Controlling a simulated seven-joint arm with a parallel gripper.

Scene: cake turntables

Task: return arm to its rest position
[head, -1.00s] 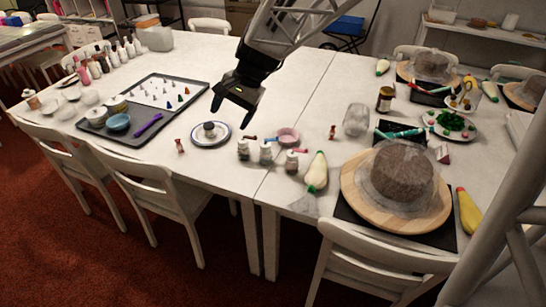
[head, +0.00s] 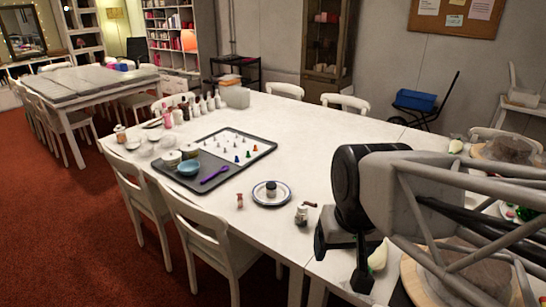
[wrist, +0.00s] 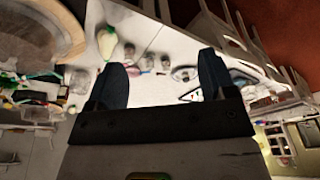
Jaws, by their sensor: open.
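My gripper (head: 341,258) is at the right of the head view, close to the camera and above the white table (head: 330,165). Its two dark fingers point downward and stand apart. In the wrist view my gripper (wrist: 162,82) shows the same two fingers spread, with nothing held between them. My arm's pale tubular frame covers the right side of the head view and hides much of the table there.
A grey tray (head: 165,178) holds bowls, a purple tool and piping tips. A rimmed plate (head: 284,201) bears a small jar. Another small jar (head: 301,215) stands close to my gripper. White chairs (head: 215,235) line the near edge. Bare tabletop lies behind the plate.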

